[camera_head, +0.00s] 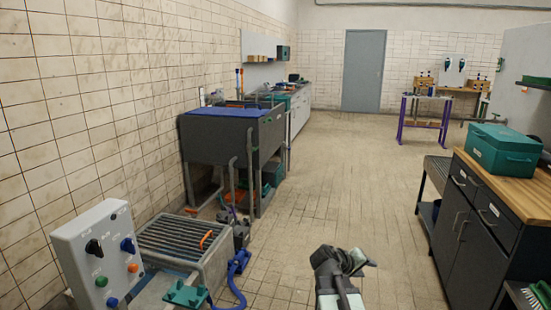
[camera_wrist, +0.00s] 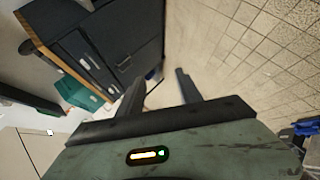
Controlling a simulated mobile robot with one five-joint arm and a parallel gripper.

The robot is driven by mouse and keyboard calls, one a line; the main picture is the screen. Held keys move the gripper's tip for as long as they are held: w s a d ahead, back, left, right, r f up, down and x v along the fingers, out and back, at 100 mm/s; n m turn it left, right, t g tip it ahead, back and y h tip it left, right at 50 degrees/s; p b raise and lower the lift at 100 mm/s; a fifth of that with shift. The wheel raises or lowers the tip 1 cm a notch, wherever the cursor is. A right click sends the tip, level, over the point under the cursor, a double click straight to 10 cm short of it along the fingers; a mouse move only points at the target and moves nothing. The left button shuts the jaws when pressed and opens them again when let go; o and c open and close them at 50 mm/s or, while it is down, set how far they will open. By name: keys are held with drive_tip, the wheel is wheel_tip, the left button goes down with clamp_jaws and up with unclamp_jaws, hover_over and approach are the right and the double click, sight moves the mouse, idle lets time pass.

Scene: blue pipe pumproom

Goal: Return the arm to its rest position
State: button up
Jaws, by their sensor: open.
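My gripper (camera_head: 358,262) shows low in the head view, right of centre, on the end of my grey-green arm, which rises from the bottom edge. It is over the tiled floor and apart from the furniture on both sides. In the wrist view my gripper (camera_wrist: 158,88) has its two dark fingers spread wide, with nothing held between them. The rest of my arm is outside the head view.
A dark drawer cabinet (camera_head: 469,223) with a wooden top bears a teal toolbox (camera_head: 503,148) at right. A control box (camera_head: 102,250), a grated unit (camera_head: 180,243) and a dark sink bench (camera_head: 222,142) line the left. The tiled floor (camera_head: 330,180) between is clear.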

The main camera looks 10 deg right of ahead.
drive_tip(key=s+a+f+g+y, duration=0.1)
drive_tip(key=s+a+f+y, duration=0.15)
drive_tip(key=a, duration=0.75)
drive_tip(key=s+a+f+g+y, duration=0.15)
drive_tip(key=a+f+y, duration=0.25)
drive_tip(key=a, duration=0.5)
drive_tip(key=s+a+f+g+y, duration=0.1)
drive_tip(key=s+a+f+y, duration=0.2)
drive_tip(key=a, duration=0.7)
wheel_tip(320, 180, up, 25)
drive_tip(key=a+p, duration=0.1)
drive_tip(key=p, duration=2.4)
drive_tip(key=shift+s+a+y+p, duration=0.2)
drive_tip(key=shift+s+y+p, duration=0.1)
drive_tip(key=shift+y, duration=0.15)
drive_tip(key=shift+f, duration=0.1)
drive_tip(key=shift+c, duration=0.6)
